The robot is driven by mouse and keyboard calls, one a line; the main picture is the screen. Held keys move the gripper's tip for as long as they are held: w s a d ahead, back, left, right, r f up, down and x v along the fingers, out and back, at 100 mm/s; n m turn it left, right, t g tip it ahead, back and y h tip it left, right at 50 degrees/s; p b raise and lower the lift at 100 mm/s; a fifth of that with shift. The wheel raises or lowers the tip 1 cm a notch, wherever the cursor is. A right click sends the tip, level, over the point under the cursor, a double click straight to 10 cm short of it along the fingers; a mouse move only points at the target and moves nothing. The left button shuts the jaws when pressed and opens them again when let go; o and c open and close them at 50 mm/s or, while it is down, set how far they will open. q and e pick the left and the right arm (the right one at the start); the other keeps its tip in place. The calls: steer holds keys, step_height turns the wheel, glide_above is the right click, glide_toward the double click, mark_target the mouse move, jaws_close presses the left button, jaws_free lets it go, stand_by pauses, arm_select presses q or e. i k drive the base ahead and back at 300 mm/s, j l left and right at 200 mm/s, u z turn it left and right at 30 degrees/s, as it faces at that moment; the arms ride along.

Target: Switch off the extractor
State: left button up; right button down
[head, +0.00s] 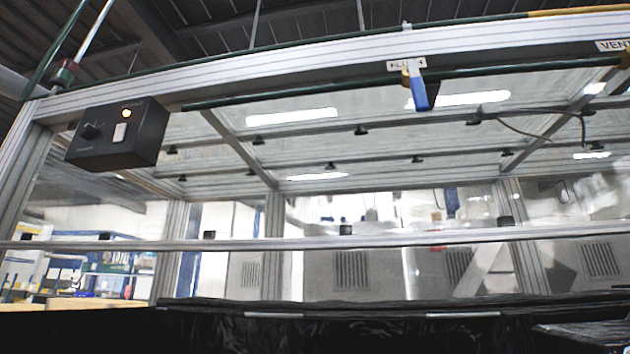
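A dark control box (117,133) hangs at the upper left of the frame in the head view, at the left end of the top rail. Neither of my grippers shows in the head view.
An aluminium-framed enclosure with clear panels fills the view; its top rail (300,72) runs across. A blue lever handle (418,92) hangs from a dark green pipe (320,92) right of centre. A lower rail (300,243) crosses in front. A dark surface lies along the bottom.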

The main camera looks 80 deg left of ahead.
mark_target(120, 129)
steer(key=l+u, duration=0.1)
steer(key=u, duration=2.75)
